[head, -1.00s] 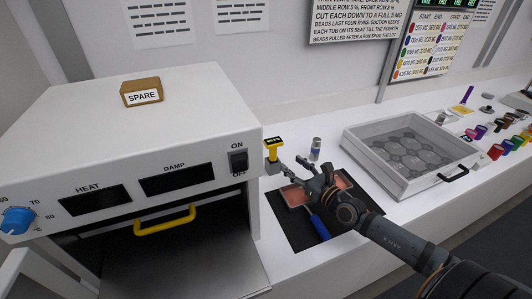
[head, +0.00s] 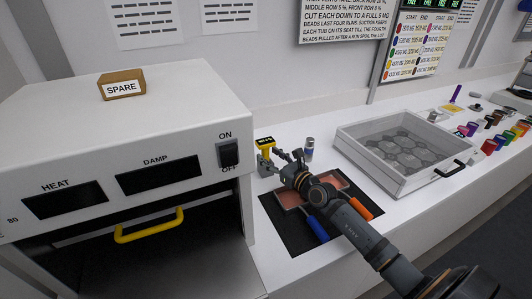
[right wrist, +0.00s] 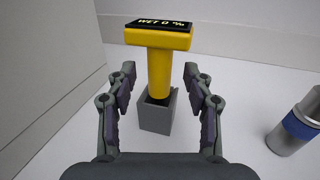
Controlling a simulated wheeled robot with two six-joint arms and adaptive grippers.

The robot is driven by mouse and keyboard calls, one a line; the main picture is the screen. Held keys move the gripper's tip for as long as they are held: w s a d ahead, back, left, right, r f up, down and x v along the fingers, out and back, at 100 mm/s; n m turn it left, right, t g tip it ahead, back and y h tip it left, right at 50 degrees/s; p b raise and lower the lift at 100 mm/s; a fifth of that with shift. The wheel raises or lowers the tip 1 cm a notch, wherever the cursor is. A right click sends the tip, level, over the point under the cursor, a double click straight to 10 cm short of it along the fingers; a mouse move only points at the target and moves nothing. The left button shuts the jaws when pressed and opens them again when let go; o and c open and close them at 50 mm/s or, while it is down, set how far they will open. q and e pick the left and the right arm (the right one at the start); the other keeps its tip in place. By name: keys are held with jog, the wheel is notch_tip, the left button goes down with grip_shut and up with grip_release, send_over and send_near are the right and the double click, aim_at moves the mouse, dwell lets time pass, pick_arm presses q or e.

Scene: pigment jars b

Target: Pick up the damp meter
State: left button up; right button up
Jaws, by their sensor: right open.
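The damp meter (right wrist: 159,70) is yellow with a T-shaped head and a dark display reading "WET 0 %". It stands upright in a small grey holder (right wrist: 158,115) on the white counter. In the head view the damp meter (head: 265,144) is just right of the oven. My right gripper (right wrist: 160,80) is open and empty. Its fingers are on either side of the meter's handle in the right wrist view, apart from it. In the head view my right gripper (head: 277,158) is close beside the holder. My left gripper is out of view.
A white oven (head: 130,140) with a yellow handle stands left. A silver cylinder with a blue band (head: 309,149) stands right of the meter. A dark mat (head: 272,214) with pinkish trays lies below my right arm. A clear-lidded box (head: 405,145) and several coloured jars are further right.

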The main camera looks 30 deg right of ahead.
aim_at(268, 155)
jog(key=x, duration=0.3)
jog(key=shift+w+f, duration=0.2)
jog(key=shift+s+r, duration=0.1)
jog(key=shift+s, duration=0.05)
jog(key=shift+c, duration=1.2)
grip_shut()
